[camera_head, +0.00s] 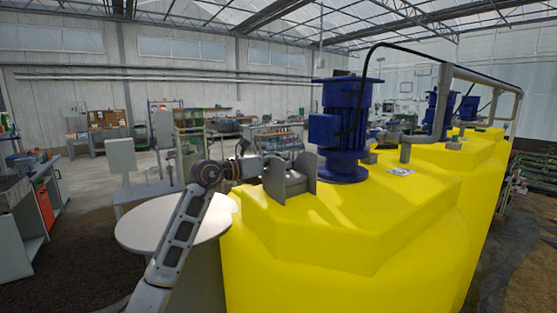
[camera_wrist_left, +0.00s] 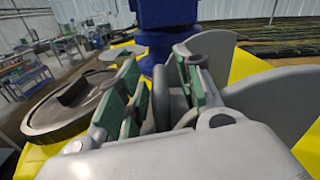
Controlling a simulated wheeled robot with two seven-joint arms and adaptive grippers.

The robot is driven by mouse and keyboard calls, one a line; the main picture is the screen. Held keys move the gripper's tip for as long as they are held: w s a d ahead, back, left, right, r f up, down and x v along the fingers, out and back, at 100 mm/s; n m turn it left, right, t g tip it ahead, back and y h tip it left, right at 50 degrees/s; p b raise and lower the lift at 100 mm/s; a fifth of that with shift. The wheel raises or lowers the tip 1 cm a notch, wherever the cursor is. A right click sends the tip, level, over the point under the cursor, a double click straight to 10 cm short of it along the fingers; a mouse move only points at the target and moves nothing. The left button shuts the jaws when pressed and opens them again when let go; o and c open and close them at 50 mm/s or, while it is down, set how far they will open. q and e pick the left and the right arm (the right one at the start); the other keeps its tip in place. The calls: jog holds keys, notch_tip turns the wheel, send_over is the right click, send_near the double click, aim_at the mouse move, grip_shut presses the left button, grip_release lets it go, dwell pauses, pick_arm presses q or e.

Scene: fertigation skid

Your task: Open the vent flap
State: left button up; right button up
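The vent (camera_head: 284,184) is a small grey housing with upright side plates on top of the near yellow tank, beside a blue motor. I cannot make out the flap's angle. My left gripper (camera_head: 255,167) reaches in from the left at the vent. In the left wrist view, its green-padded fingers (camera_wrist_left: 165,95) stand apart with a narrow grey part between them. Whether both pads touch that part is unclear. A grey side plate (camera_wrist_left: 285,100) shows just right of the fingers. My right gripper is not in view.
The blue motor (camera_head: 342,130) rises close behind the vent; it also shows in the left wrist view (camera_wrist_left: 165,30). The yellow tank (camera_head: 340,245) fills the front right. A round white table (camera_head: 150,228) stands left of it. Grey pipework (camera_head: 450,95) runs along the tanks.

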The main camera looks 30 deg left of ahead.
pick_arm(q)
grip_shut()
dwell(0.4)
